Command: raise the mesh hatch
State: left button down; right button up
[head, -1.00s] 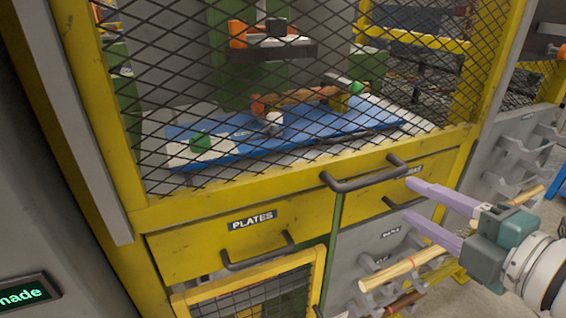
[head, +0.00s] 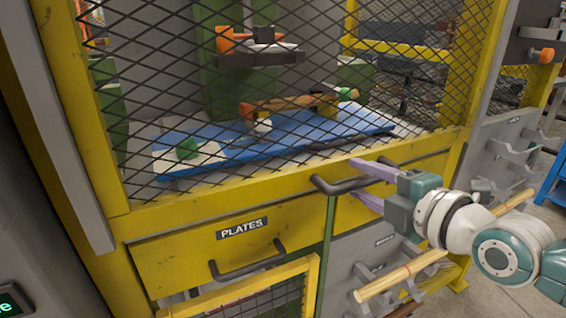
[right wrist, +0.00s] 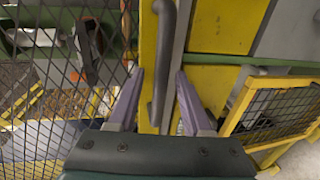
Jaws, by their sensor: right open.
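The mesh hatch (head: 225,203) is a yellow frame with black wire mesh, down in front of the machine bay in the head view. Its dark bar handle (head: 330,187) sits on the bottom rail, toward the right. My right gripper (head: 354,179) is open, its lilac fingers reaching the handle from the right. In the right wrist view the handle (right wrist: 163,55) runs between the spread fingers (right wrist: 160,73), with a gap on each side. The fingers' exact depth along the handle is hard to tell. My left gripper is not in view.
Below the hatch is a drawer labelled PLATES (head: 170,262) with its own dark handle (head: 248,262). A lower mesh door (head: 250,293) is under it. A rack with wooden rods (head: 390,281) stands right, below my right arm. Behind the mesh lies a blue board (head: 225,140).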

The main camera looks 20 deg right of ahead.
jog(key=shift+c, duration=0.2)
grip_shut()
dwell(1.1)
